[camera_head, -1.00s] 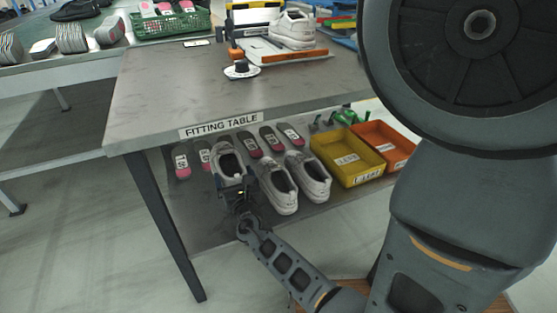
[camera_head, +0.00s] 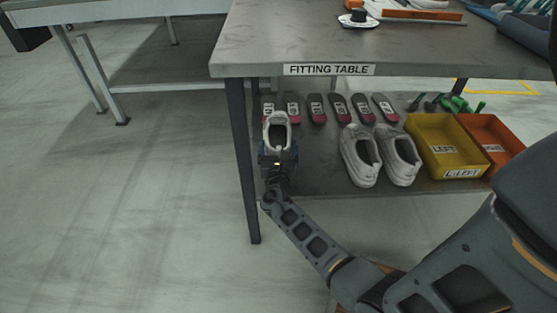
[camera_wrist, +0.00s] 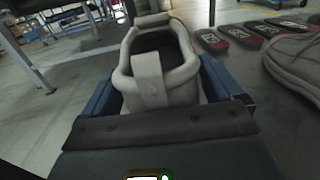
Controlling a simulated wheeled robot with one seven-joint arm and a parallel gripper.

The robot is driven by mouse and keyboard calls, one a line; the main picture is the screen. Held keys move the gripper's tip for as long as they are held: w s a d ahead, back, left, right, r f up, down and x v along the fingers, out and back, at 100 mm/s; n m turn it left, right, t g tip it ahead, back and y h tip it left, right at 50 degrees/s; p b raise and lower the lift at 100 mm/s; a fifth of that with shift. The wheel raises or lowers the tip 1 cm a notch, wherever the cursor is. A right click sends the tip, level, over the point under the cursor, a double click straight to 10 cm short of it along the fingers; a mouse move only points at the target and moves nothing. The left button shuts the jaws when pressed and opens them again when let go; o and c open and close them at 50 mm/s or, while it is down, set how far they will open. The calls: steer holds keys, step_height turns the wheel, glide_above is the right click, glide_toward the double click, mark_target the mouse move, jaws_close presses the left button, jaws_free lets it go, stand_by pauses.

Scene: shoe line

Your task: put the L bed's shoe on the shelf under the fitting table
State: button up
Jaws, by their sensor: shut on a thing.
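A white-grey shoe (camera_head: 276,130) is in my gripper (camera_head: 277,158), at the left end of the shelf (camera_head: 318,172) under the fitting table (camera_head: 300,38). In the wrist view the shoe (camera_wrist: 160,65) has its heel and opening toward me, between the blue jaws. My gripper is shut on it. The shoe looks upright. Whether its sole touches the shelf is hidden by my gripper.
A pair of white shoes (camera_head: 379,156) stands on the shelf to the right. Several red-and-grey insole-like pieces (camera_head: 338,107) lie along the back. A yellow bin (camera_head: 440,143) and an orange bin (camera_head: 494,143) are further right. A table leg (camera_head: 243,160) is close on the left.

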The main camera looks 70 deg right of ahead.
steer(key=shift+f+b, duration=1.3)
steer(key=shift+f, duration=0.7)
steer(key=shift+r, duration=0.1)
steer(key=o, duration=1)
steer(key=shift+f, duration=0.2)
steer(key=shift+c, duration=0.2)
steer(key=shift+r, duration=0.1)
